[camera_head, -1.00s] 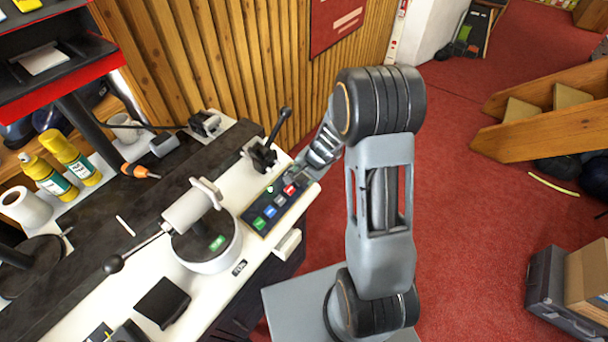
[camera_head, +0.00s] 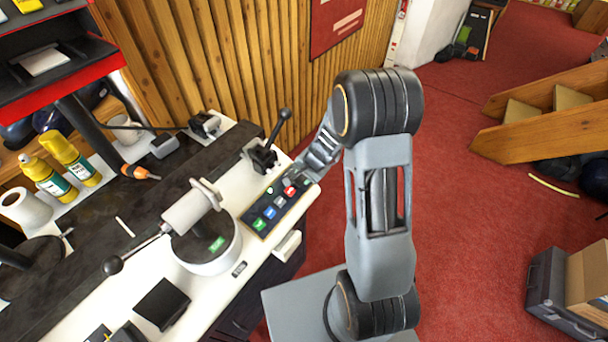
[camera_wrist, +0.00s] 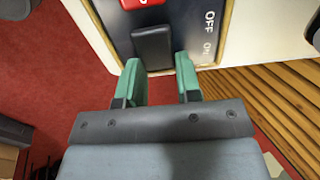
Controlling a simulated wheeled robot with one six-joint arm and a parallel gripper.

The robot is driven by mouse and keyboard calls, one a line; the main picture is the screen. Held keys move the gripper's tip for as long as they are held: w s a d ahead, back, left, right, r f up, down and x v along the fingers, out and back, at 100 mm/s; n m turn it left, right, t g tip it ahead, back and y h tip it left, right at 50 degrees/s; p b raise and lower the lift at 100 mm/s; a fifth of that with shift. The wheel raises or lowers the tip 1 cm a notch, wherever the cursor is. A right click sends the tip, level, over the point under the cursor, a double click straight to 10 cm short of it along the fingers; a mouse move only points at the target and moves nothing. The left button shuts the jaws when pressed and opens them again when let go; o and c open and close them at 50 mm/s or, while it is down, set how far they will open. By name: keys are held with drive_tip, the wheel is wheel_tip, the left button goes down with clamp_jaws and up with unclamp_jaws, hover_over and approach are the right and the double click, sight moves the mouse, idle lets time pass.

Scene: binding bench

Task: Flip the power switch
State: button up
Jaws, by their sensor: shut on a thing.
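The power switch (camera_wrist: 152,44) is a black rocker on a dark panel, beside the printed words OFF and ON in the wrist view. My gripper (camera_wrist: 158,63) has green fingertips, one on each side of the rocker's near end, and is shut on it. Which way the rocker is tilted I cannot tell. In the head view, the control panel (camera_head: 253,227) has several coloured buttons and sits on the bench's right edge. My gripper (camera_head: 304,176) is at its upper right end, where the switch is hidden.
A red button (camera_wrist: 133,3) is close to the switch. A black lever (camera_head: 264,158) stands just left of my gripper. A white round machine (camera_head: 205,252) with a long handle stands lower left. Wooden slats line the wall behind. Red floor is open to the right.

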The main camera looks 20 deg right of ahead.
drive_tip(key=shift+s+a+f+t+h+b, duration=0.2)
drive_tip(key=shift+t+h+b, duration=0.2)
drive_tip(key=shift+h+b, duration=0.25)
drive_tip(key=shift+s+a+r+m+t+h, duration=0.1)
drive_tip(key=shift+s+r+m+t+h, duration=0.1)
drive_tip(key=shift+r+m+t+h, duration=0.3)
drive_tip(key=shift+f+t+h+p, duration=0.1)
drive_tip(key=shift+t+h+p, duration=0.25)
drive_tip(key=shift+h, duration=0.3)
drive_tip(key=o, duration=0.9)
